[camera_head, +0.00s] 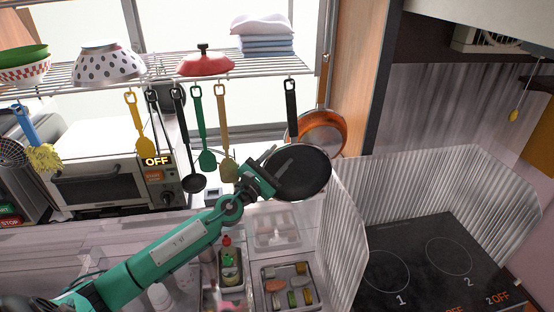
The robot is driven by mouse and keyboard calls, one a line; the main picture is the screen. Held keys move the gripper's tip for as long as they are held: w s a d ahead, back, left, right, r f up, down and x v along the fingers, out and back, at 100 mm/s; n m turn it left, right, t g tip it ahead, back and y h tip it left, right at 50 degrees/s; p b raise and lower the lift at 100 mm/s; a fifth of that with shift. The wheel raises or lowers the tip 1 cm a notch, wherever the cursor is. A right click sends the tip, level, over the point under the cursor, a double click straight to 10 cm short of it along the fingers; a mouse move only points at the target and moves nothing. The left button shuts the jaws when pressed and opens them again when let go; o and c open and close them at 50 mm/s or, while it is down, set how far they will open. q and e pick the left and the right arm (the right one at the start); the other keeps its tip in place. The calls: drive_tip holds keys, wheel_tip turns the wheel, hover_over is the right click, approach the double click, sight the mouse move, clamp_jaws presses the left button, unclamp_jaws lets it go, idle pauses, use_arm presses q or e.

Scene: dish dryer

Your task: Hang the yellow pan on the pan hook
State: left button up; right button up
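A round pan with a dark inner face (306,176) shows above the counter in the middle. I see no yellow on it, and its outer side is hidden. My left gripper (284,168) overlaps the left part of this pan. I cannot tell whether its fingers are closed on the pan or its handle. My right gripper is not in view.
A wire shelf (150,82) holds bowls, a red lid (204,64) and folded cloths. A clear ribbed panel (345,235) stands left of the black cooktop (428,262). A toaster oven (105,180) stands at left.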

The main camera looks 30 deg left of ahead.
use_arm(q)
drive_tip(key=shift+f, duration=0.15)
drive_tip(key=b+v, duration=0.6)
drive_tip(key=v, duration=0.7)
drive_tip(key=shift+s+a, duration=0.15)
drive_tip(key=shift+s, duration=0.2)
